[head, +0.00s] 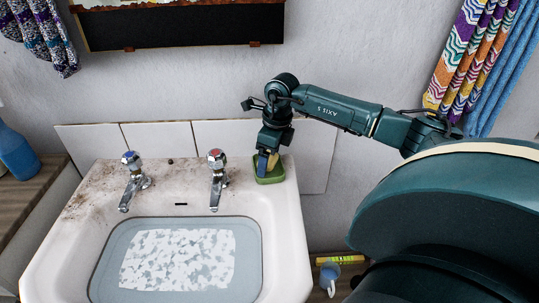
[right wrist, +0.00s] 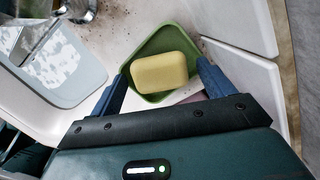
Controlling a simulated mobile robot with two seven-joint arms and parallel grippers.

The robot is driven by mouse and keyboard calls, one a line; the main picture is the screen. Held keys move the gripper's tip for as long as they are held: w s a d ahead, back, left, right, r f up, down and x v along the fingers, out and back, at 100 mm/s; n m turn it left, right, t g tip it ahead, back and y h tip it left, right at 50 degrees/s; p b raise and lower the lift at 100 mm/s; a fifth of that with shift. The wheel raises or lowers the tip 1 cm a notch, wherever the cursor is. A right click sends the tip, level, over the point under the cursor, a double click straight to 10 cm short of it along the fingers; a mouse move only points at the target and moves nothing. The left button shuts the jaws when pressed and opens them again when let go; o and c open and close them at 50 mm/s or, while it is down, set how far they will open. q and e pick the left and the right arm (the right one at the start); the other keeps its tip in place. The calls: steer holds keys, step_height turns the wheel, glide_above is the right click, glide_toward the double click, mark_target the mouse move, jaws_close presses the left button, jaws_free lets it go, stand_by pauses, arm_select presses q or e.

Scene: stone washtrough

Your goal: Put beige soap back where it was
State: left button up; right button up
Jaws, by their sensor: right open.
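The beige soap (right wrist: 160,73) lies inside the green soap dish (right wrist: 150,45) in the right wrist view. The green dish (head: 270,178) also shows in the head view, on the back right corner of the white sink, with the soap mostly hidden by my gripper. My right gripper (head: 267,160) points down over the dish. In the right wrist view its two blue fingers (right wrist: 165,80) are spread apart, one on each side of the soap, with visible gaps between fingers and soap. My left gripper is not in view.
The white sink (head: 285,228) has two taps, the right one (head: 217,180) left of the dish. A grey-blue basin (head: 255,240) with white patches sits in the bowl. White tiles (head: 312,158) stand close behind the dish. A blue bottle (head: 15,152) is at far left.

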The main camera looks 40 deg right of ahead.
steer(key=shift+r, duration=0.15)
step_height(320, 180, up, 12)
steer(key=s, duration=0.1)
steer(key=shift+s+d+r, duration=0.15)
steer(key=shift+s+d, duration=0.15)
steer(key=shift+d, duration=0.1)
stand_by(0.5)
